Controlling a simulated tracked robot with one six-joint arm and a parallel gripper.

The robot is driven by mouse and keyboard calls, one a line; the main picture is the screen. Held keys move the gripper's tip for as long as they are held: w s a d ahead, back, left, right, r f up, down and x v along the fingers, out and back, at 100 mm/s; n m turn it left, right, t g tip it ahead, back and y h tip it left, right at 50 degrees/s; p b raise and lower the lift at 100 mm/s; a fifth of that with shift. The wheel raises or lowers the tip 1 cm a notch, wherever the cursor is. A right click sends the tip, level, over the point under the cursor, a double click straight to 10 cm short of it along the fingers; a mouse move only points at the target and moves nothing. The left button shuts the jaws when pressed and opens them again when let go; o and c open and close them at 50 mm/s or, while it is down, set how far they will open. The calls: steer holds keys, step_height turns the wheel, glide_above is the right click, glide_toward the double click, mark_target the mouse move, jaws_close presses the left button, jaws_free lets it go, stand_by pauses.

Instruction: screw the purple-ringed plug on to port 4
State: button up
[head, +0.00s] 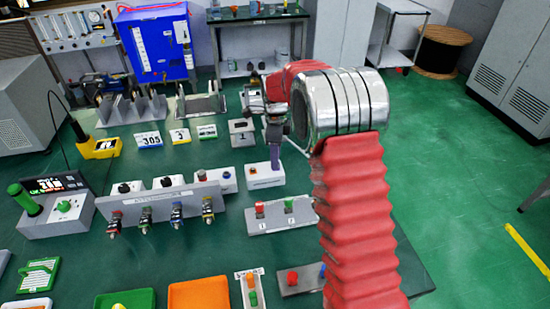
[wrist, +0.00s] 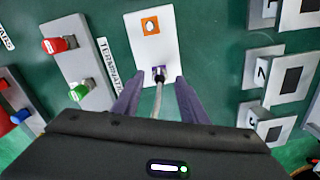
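A white block (wrist: 150,50) lies below my gripper, with an orange-framed port at one end. At its other end is a small purple piece with a dark plug (wrist: 159,76), from which a pale cable runs back between my fingers. I take this as the purple-ringed plug; its ring is too small to see clearly. My gripper (wrist: 157,82) has its two purple-grey fingers apart, one on each side of the cable. In the head view my gripper (head: 274,160) points down over the same white block (head: 262,182). I cannot read which port is 4.
A termination stand (wrist: 85,70) with red and green caps lies left in the wrist view. Numbered blocks (wrist: 262,72) stand right. In the head view, a bracket (head: 160,205) with several coloured connectors stands left of my gripper. Trays (head: 198,293) lie at the front.

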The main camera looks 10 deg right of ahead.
steer(key=shift+f, duration=0.55)
jaws_close()
